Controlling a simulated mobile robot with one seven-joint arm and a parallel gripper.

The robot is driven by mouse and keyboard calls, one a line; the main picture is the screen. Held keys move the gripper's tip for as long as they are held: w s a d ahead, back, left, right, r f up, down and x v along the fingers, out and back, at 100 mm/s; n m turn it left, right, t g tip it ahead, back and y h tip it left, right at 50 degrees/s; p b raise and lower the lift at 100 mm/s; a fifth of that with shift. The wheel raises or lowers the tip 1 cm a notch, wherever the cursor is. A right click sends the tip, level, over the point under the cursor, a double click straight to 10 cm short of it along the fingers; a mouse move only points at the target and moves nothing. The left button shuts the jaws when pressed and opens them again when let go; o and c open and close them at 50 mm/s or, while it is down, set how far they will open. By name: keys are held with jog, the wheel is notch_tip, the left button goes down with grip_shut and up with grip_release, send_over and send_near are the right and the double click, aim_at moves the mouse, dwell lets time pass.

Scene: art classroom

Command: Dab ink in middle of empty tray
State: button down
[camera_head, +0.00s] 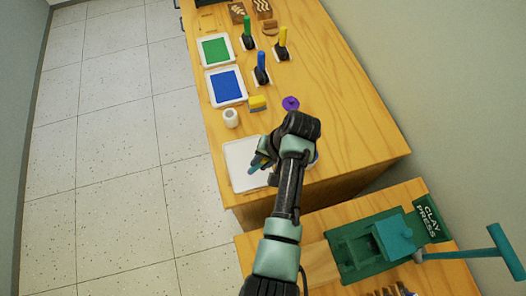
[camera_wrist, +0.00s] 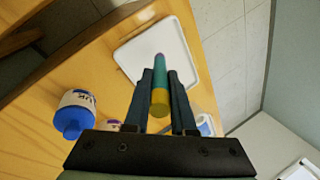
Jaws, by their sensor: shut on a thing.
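The empty white tray (camera_head: 240,178) lies on the wooden table near its end, partly covered by my arm; it also shows in the wrist view (camera_wrist: 130,55). My gripper (camera_head: 259,163) is over the tray's right part. In the wrist view, my gripper (camera_wrist: 161,82) is shut on a stick (camera_wrist: 160,85) with a yellow near end, a teal middle and a purplish far tip. The tip overlaps the tray in that view; I cannot tell whether it touches. A white ink bottle with a blue cap (camera_wrist: 72,112) stands beside the tray.
Trays with green (camera_head: 216,50) and blue (camera_head: 226,86) pads lie farther along the table, beside several coloured-handled tools. A green clay press (camera_head: 375,245) occupies the nearer table.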

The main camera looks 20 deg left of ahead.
jog(key=shift+w+a+r+p, duration=0.15)
jog(key=shift+r+p, duration=0.2)
jog(key=shift+r, duration=0.2)
jog(key=shift+w+a+r+p, duration=0.1)
jog(key=shift+r+p, duration=0.25)
jog(key=shift+r, duration=0.15)
notch_tip(320, 180, up, 4)
jog(key=p, duration=0.3)
jog(key=shift+s+d, duration=0.1)
jog(key=shift+f, duration=0.1)
jog(key=shift+f, duration=0.4)
